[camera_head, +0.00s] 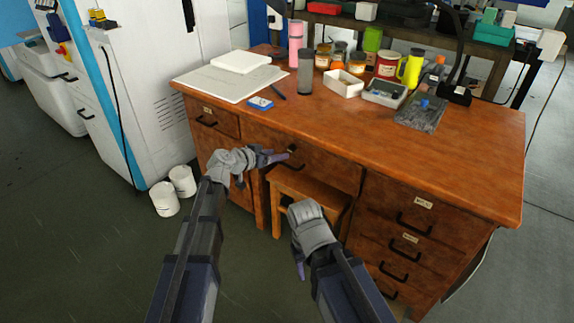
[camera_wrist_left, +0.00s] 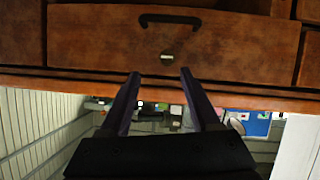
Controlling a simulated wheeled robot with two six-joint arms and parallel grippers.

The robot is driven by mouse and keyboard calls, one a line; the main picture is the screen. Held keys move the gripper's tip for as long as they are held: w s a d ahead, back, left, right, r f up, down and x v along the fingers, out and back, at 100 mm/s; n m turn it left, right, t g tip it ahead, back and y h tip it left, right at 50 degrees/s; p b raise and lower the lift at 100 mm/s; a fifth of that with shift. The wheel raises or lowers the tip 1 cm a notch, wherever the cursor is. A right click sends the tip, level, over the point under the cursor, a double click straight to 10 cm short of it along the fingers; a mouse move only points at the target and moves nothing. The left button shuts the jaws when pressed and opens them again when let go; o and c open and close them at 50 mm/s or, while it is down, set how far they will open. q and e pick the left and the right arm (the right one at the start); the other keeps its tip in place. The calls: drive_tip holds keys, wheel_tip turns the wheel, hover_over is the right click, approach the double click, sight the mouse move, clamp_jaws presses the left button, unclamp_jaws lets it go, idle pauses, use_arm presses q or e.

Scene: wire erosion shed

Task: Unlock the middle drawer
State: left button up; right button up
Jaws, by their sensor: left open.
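The wooden desk's wide middle drawer (camera_head: 325,167) is closed, above the knee space. It has a dark bar handle (camera_wrist_left: 170,19) and a small metal lock (camera_wrist_left: 167,57) in the left wrist view, which looks upside down. Whether a key sits in the lock is too small to tell. My left gripper (camera_head: 280,156) is open and empty in front of the drawer, near the lock. Its fingers (camera_wrist_left: 157,82) point at the drawer front, on either side of the lock. My right gripper (camera_head: 299,270) hangs low before the stool; its jaw opening is not clear.
A wooden stool (camera_head: 310,188) is tucked under the desk. Drawers with handles (camera_head: 414,224) stand on the right, and a narrower drawer (camera_head: 212,118) on the left. Jars, boxes and bottles crowd the desktop (camera_head: 350,125). Two white buckets (camera_head: 164,199) stand on the floor at left.

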sight(289, 149)
use_arm(q)
drive_tip(key=b+x, duration=0.1)
drive_tip(key=x, duration=0.1)
drive_tip(key=b+x, duration=0.1)
drive_tip(key=x, duration=0.2)
drive_tip(key=w+a+b+x, duration=0.1)
drive_tip(key=x, duration=0.1)
drive_tip(key=shift+w+d+f, duration=0.1)
drive_tip(key=shift+w+d, duration=0.05)
drive_tip(key=shift+w, duration=0.05)
drive_tip(key=shift+w+d, duration=0.15)
drive_tip(key=shift+d, duration=0.05)
clamp_jaws()
idle(0.5)
